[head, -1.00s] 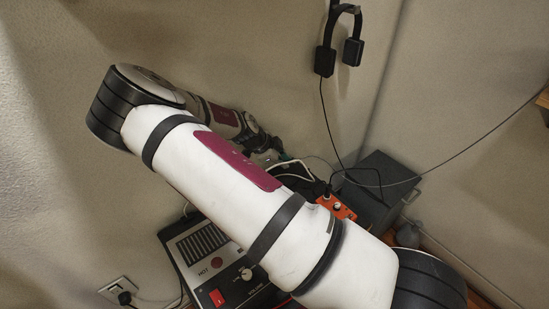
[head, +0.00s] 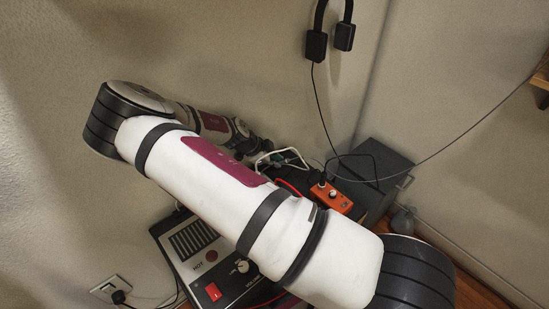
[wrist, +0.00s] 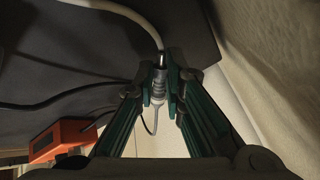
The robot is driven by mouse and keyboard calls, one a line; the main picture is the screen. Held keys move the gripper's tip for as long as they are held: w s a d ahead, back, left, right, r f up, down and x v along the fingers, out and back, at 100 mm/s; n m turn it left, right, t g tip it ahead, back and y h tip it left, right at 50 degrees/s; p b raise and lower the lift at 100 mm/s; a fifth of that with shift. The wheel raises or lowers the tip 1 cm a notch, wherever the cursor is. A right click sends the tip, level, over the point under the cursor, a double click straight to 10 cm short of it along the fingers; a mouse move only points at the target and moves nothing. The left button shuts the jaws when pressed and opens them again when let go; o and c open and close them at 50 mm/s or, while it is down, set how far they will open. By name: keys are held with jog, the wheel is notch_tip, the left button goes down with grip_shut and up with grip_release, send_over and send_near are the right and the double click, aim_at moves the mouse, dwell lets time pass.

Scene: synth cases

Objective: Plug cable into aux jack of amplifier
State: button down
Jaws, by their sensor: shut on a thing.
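The amplifier (head: 206,273), a dark-sided unit with vents, a red switch and a volume knob, stands low in the head view, partly behind my arm. I cannot see its aux jack. My gripper (wrist: 168,78) has dark green fingers, shut on a grey ribbed cable plug (wrist: 157,92) with a metal end pointing up in the wrist view. A white cable (wrist: 135,17) meets or passes that end; I cannot tell which. In the head view my gripper (head: 288,158) is small, at the far end of the arm, near white cable loops.
An orange box (head: 332,198) with a knob sits on a dark case (head: 373,165); the orange box also shows in the wrist view (wrist: 60,142). Black headphones (head: 330,40) hang on the wall. Dark cables run nearby. A wall socket (head: 108,288) is at lower left.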

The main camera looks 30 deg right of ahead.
jog(key=c, duration=1.6)
grip_release()
notch_tip(320, 180, up, 10)
